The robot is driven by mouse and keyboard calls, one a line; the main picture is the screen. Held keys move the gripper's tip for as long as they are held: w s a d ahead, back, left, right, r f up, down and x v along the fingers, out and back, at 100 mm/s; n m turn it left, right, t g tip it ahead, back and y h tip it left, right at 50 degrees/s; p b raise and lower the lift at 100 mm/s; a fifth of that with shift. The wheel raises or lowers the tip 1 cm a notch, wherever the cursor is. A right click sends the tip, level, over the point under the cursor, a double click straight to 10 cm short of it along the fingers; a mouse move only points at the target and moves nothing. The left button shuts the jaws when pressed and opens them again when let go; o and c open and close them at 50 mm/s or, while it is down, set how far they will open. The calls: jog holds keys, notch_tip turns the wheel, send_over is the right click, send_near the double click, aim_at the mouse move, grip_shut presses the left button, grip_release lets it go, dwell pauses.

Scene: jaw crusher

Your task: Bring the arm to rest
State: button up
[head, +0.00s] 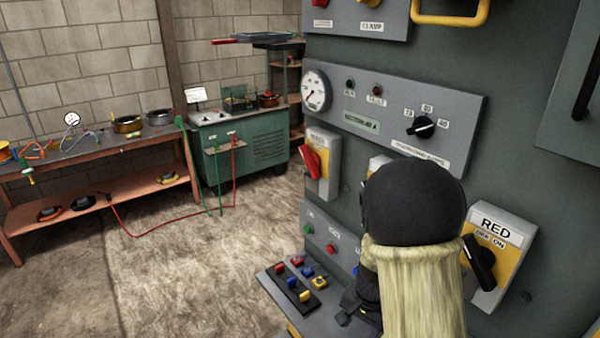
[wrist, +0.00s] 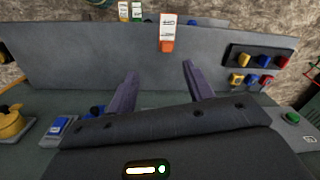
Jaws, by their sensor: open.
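My arm, with a black rounded joint and a cream sleeve, stands in front of the grey-green machine panel (head: 520,130) in the head view. It hides part of the panel's lower middle. My gripper (wrist: 157,72) shows two dark fingers spread apart in the wrist view, with nothing between them. In the head view only a dark part of it shows low beside the sleeve, above the grey ledge. An orange-and-white tag (wrist: 167,32) stands beyond the fingertips, apart from them.
A rack of coloured knobs (head: 294,284) sits on the ledge left of my arm. A switch labelled RED (head: 493,245) is close on its right, a red-handled switch (head: 312,163) on its left. A green cart (head: 240,140) and a workbench (head: 90,150) stand behind open floor.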

jog(key=s+r+n+t, duration=0.2)
jog(key=s+r+n, duration=0.5)
jog(key=s+r, duration=0.1)
jog(key=shift+s+d+r, duration=0.35)
jog(key=shift+s+r, duration=0.05)
jog(key=shift+s, duration=0.25)
dwell(0.3)
